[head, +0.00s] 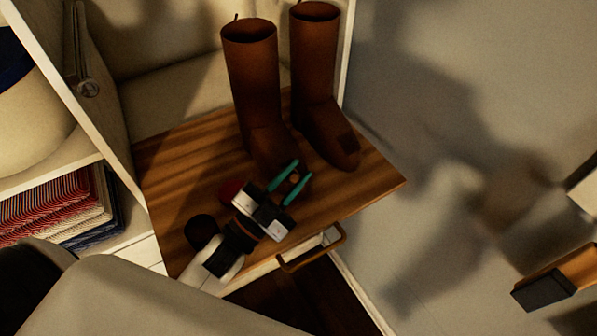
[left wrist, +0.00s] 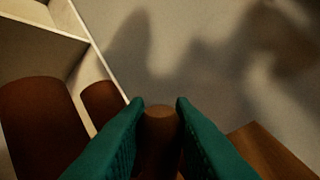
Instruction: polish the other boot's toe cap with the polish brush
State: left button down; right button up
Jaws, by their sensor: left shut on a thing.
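Two tall brown boots stand upright side by side on a wooden bench top: the left boot (head: 252,85) and the right boot (head: 318,70). A darker patch shows on the right boot's toe. My left gripper (head: 290,183) is in front of the left boot's toe, its teal fingers shut on a brown, round-ended thing that looks like the polish brush (left wrist: 162,125). Most of the brush is hidden, and I cannot tell whether it touches the toe. In the left wrist view, brown boot shafts (left wrist: 45,125) are at the left. My right gripper is not in view.
A red round thing (head: 232,188) and a dark round thing (head: 202,229) lie on the bench top (head: 180,165) beside my left gripper. A drawer handle (head: 312,252) sticks out below its front edge. Folded striped cloths (head: 50,205) fill a shelf at left.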

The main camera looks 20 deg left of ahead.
pick_arm(q)
jog(key=shift+w+d, duration=1.25)
jog(key=shift+w, duration=0.4)
jog(key=shift+s+a+p, duration=0.15)
jog(key=shift+s+a, duration=0.5)
jog(key=shift+s, duration=0.15)
jog(key=shift+s+a+p, duration=0.15)
jog(key=shift+s+a, duration=0.45)
jog(key=shift+s, duration=0.2)
jog(key=shift+r, duration=0.1)
jog(key=w+d, duration=0.2)
jog(key=w, duration=0.1)
jog(key=shift+w+d, duration=0.1)
jog(key=shift+d, duration=0.15)
jog(key=shift+p, duration=0.3)
jog(key=r+p, duration=0.1)
jog(key=s+d+r+p, duration=0.1)
jog(key=r+p, duration=0.1)
jog(key=d+r+p, duration=0.1)
jog(key=r+p, duration=0.1)
jog(key=shift+s+r, duration=0.2)
jog(key=shift+s, duration=0.1)
